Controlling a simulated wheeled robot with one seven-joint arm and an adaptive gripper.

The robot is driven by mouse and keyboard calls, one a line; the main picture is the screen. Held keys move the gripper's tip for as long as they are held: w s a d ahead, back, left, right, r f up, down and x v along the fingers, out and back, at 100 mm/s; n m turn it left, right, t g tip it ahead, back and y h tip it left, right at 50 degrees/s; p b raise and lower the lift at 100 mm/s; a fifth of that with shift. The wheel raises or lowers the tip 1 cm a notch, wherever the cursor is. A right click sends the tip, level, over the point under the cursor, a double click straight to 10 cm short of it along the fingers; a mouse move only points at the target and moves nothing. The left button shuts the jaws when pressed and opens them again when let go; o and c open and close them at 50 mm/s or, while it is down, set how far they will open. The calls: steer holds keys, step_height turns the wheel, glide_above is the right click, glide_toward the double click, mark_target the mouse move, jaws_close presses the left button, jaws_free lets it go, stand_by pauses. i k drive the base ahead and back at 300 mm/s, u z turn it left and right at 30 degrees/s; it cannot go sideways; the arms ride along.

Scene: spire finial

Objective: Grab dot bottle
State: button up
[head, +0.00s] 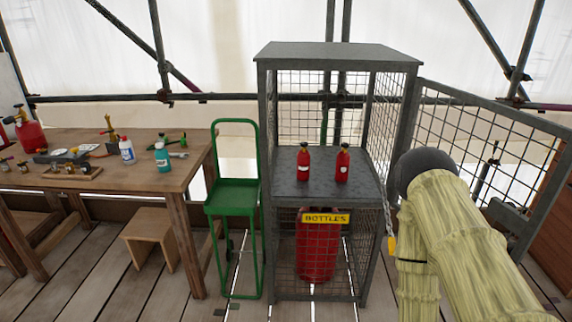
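Two small red bottles stand upright on the middle shelf (322,188) of a grey wire cage (262,120). The left bottle (303,163) and the right bottle (342,164) each have dark tops and a small pale mark on the front. The marks are too small for me to tell surely which one is a dot. The bottles stand apart, with bare shelf between them. My arm, in a pale yellow sleeve, fills the lower right. My gripper is not in view.
The cage door (480,150) stands open to the right. A large red cylinder (316,258) sits below, behind mesh with a yellow "BOTTLES" sign (326,218). A green hand truck (233,195) stands left of the cage. A wooden workbench (110,180) with tools and a stool (151,225) are further left.

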mark_target(343, 157)
steer(key=u, duration=1.6)
steer(key=i, duration=2.6)
steer(key=z, duration=1.95)
